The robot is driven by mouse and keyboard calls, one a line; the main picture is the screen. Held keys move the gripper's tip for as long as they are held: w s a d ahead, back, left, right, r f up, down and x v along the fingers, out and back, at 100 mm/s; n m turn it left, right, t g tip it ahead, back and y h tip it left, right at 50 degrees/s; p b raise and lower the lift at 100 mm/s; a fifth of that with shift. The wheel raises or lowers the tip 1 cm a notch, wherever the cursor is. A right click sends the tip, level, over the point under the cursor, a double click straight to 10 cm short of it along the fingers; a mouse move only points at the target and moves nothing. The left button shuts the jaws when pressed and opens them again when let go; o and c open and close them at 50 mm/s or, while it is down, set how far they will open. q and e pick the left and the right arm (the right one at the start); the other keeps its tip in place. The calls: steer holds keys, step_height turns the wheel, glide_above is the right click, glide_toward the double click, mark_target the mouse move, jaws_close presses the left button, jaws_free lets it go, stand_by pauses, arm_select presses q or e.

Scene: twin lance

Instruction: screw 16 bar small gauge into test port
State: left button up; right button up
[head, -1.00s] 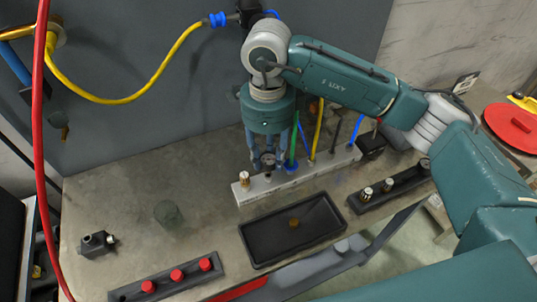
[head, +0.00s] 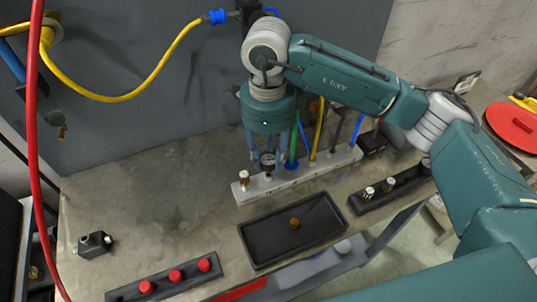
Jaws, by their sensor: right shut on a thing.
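A small round gauge (head: 267,159) with a pale dial and dark rim shows between the fingers of my right gripper (head: 268,165), which is shut on it. The dial's marking is too small to read. The gripper points down over the left part of a pale grey port block (head: 256,190). The gauge is upright at the block, but I cannot tell whether its thread is in a port, because the fingers hide the lower part. A brass fitting (head: 244,180) stands at the block's left end. My left gripper is not in view.
Coloured hoses, one yellow (head: 319,125), rise from the block close right of the gripper. In front lie a black tray (head: 262,257) with a brass piece (head: 295,223), a rack (head: 365,207) with fittings, and a red-capped strip (head: 190,283). The bench at left is mostly clear.

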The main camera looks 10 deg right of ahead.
steer(key=shift+f+b, duration=0.85)
steer(key=shift+f, duration=0.15)
steer(key=o, duration=1.3)
steer(key=shift+r, duration=0.1)
